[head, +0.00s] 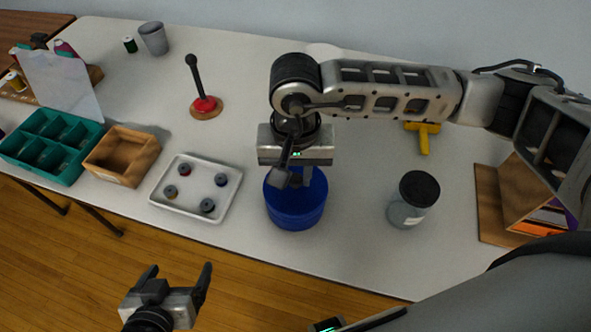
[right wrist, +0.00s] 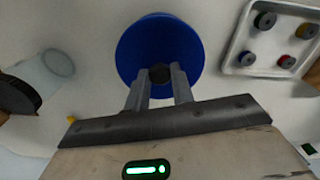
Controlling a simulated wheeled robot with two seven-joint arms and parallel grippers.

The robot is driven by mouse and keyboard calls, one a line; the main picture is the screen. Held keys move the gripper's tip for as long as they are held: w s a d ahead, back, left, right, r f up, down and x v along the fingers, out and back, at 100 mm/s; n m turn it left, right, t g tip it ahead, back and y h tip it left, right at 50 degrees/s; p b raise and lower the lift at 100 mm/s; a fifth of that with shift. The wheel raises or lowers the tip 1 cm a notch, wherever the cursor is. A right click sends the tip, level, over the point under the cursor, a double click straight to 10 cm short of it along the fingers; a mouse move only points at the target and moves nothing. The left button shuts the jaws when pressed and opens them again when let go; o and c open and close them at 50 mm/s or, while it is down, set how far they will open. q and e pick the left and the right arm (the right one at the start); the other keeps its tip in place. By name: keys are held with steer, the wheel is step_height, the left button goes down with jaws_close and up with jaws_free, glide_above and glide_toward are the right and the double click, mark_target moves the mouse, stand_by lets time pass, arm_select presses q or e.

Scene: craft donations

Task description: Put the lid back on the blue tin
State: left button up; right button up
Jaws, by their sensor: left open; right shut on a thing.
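The blue tin (head: 296,217) stands upright near the table's front edge in the head view. Its blue lid (right wrist: 160,35) is a round disc with a dark knob (right wrist: 160,73) in the right wrist view. My right gripper (right wrist: 159,76) points down and is shut on this knob. In the head view my right gripper (head: 295,182) is right above the tin and hides much of its top. The lid is at the tin's top, level as far as I see; I cannot tell whether it is fully seated. My left gripper (head: 178,272) is open and empty, in front of the table.
A white tray (head: 188,208) with several spools lies left of the tin. A grey jar with a black lid (head: 413,200) stands to its right.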

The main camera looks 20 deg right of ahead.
arm_select(q)
steer(key=shift+w+f+b, duration=0.15)
steer(key=shift+f+b, duration=0.5)
steer(key=shift+b, duration=0.25)
stand_by(1.0)
steer(key=shift+f+b, duration=0.5)
steer(key=shift+b, duration=0.45)
arm_select(e)
steer(key=shift+f, duration=0.25)
stand_by(0.6)
arm_select(q)
steer(key=shift+w+d+f, duration=0.15)
steer(key=shift+f, duration=0.5)
arm_select(e)
steer(key=shift+r, duration=0.1)
steer(key=o, duration=1.5)
arm_select(q)
steer(key=shift+s+r+p, duration=0.2)
steer(key=shift+r+p, duration=1.1)
steer(key=shift+p, duration=0.05)
arm_select(e)
steer(key=shift+r, duration=3.5)
